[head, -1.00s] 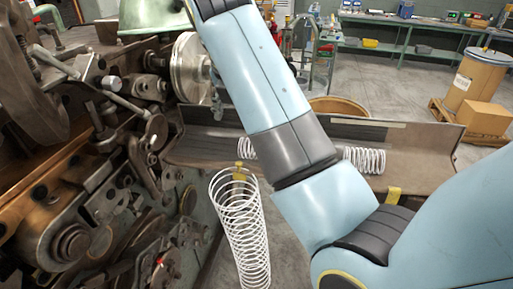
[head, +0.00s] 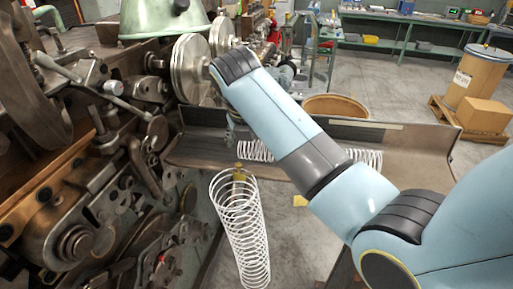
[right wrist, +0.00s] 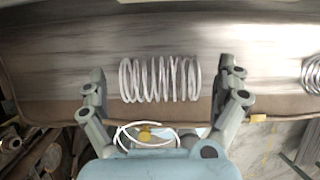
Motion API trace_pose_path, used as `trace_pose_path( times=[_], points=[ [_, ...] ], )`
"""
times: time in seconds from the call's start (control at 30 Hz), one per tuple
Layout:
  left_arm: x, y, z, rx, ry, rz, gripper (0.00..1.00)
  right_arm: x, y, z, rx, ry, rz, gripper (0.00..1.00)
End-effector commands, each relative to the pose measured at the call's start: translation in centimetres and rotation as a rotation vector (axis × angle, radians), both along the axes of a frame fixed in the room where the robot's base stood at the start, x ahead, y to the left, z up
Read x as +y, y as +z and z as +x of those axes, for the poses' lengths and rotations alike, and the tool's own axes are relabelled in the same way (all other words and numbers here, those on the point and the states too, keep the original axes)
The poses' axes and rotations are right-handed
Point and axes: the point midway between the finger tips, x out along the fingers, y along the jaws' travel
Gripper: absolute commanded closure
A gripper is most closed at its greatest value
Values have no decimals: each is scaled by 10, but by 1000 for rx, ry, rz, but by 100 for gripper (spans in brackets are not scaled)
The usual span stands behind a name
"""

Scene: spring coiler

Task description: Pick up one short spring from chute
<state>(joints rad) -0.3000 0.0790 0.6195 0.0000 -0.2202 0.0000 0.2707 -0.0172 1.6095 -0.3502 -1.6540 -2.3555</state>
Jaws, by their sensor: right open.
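A short white spring (right wrist: 160,79) lies on the metal chute (right wrist: 270,45) between the spread fingers of my right gripper (right wrist: 163,82) in the right wrist view. The fingers are open, with one beyond each end of the spring and a small gap at each side. In the head view this spring (head: 256,151) shows partly beside my forearm, on the chute (head: 425,150). A second short spring (head: 368,158) lies farther right on the chute, partly behind my arm; its edge shows in the right wrist view (right wrist: 312,75). My right gripper (head: 236,128) is mostly hidden there.
A long white spring (head: 240,230) hangs in front of the chute, near a yellow tab. The coiling machine (head: 90,180) with levers and wheels fills the left. A round brown bin (head: 335,106) stands behind the chute.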

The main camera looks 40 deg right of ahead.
Motion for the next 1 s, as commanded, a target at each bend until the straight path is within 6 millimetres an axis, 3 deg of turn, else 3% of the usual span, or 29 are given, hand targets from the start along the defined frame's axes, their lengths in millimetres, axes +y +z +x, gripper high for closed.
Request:
trace_pose_path(
  times=[0.1, 0.53, 1.0],
  points=[
    [0, 0, 0, 0, 0, 0, 60, 0, 0, 0, 0, 0, 0, 0],
    [0, 0, 0, 0, 0, 0, 60, 0, 0, 0, 0, 0, 0, 56],
    [1, 0, 2, -3, 0, 1, 60, -3, 11, 8, -1, -4, -1, 58]
  ],
)
